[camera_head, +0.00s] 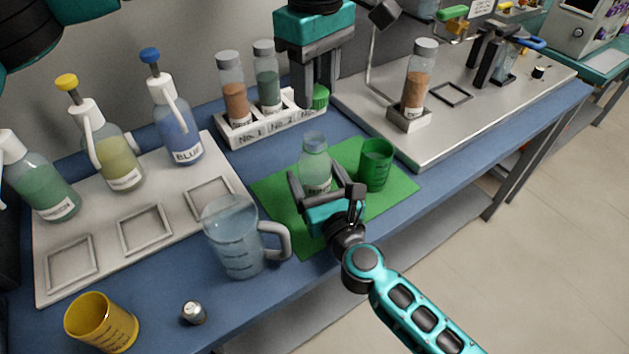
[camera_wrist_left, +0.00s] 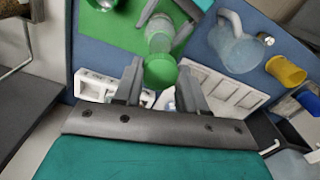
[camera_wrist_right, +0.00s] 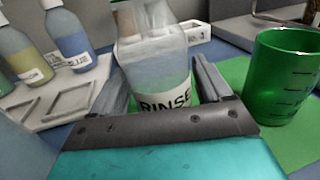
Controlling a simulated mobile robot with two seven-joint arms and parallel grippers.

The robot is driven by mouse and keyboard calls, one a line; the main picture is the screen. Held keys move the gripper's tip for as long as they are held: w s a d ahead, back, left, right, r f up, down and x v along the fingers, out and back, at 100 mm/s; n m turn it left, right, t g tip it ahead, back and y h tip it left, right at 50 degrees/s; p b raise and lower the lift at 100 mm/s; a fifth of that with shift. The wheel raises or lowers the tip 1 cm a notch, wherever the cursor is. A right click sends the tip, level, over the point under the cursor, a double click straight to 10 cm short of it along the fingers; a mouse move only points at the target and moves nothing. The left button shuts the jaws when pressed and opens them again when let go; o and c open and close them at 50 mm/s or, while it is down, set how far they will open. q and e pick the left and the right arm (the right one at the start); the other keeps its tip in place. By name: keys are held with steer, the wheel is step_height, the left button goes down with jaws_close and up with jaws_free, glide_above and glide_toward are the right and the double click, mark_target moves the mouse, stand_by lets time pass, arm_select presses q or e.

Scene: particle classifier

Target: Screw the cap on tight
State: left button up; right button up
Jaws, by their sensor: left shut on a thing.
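The green cap (camera_head: 319,97) is in my left gripper (camera_head: 316,100), which is shut on it. The cap also shows between the fingertips in the left wrist view (camera_wrist_left: 160,72). The clear bottle labelled RINSE (camera_wrist_right: 160,75) stands upright on the green mat (camera_head: 275,195); in the head view the bottle (camera_head: 314,165) has no cap on its top. The cap is held apart from the bottle, behind and above it in the head view. My right gripper (camera_head: 325,192) is open, its fingers on either side of the bottle, with a gap at the right finger.
A green beaker (camera_head: 376,165) stands close right of the bottle. A clear pitcher (camera_head: 232,235) stands at front left, near a yellow cup (camera_head: 100,322). A white rack (camera_head: 270,125) with two vials is behind. Several squeeze bottles stand on a grey tray (camera_head: 100,215) at left.

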steer(key=c, duration=1.2)
arm_select(q)
glide_above(316, 144)
steer(key=shift+s+f, duration=0.1)
steer(key=shift+f, duration=2.4)
steer(key=shift+f, duration=0.85)
steer(key=shift+f, duration=0.55)
